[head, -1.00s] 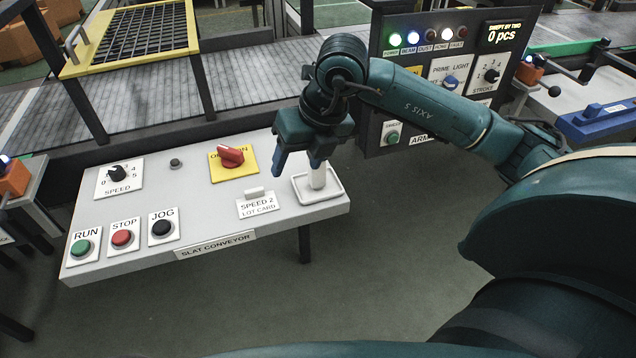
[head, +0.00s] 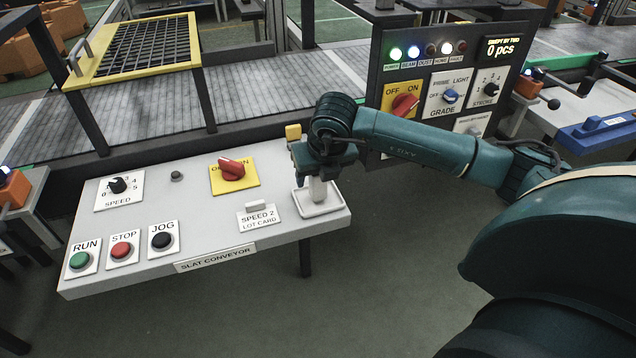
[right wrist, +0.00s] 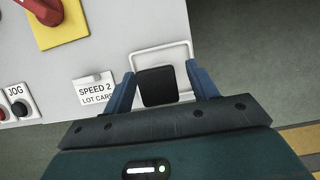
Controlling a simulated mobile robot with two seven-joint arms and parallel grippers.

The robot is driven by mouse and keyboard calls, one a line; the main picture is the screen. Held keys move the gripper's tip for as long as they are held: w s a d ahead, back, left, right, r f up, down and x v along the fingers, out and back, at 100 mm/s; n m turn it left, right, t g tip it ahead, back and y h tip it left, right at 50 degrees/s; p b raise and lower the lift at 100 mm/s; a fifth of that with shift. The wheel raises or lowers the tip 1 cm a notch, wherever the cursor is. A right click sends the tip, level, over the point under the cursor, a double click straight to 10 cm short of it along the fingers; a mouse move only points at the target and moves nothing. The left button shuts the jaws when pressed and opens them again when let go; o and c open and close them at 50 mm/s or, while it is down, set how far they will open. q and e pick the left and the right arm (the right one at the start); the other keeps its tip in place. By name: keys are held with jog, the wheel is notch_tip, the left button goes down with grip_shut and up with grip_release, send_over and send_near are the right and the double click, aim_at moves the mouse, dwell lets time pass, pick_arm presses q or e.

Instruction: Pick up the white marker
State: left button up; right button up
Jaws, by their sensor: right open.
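The white marker (head: 318,190) stands upright in a small white tray (head: 335,208) at the right end of the grey console. In the right wrist view a dark, squarish top (right wrist: 157,87), seemingly the marker's upper end, shows inside the tray outline (right wrist: 160,47). My right gripper (head: 320,172) is over the marker, hiding its upper part. In the right wrist view the right gripper's (right wrist: 160,72) blue fingers are apart, one on each side of the dark top, with gaps visible. My left gripper is not in view.
A lot card (head: 259,216) and a red rotary switch (head: 231,169) on yellow sit left of the tray. RUN, STOP and JOG buttons (head: 121,250) are farther left. A dark upright control panel (head: 445,85) stands behind my right arm. Open floor lies beyond the console's right edge.

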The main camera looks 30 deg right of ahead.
jog(key=shift+x, duration=1.1)
jog(key=c, duration=1.1)
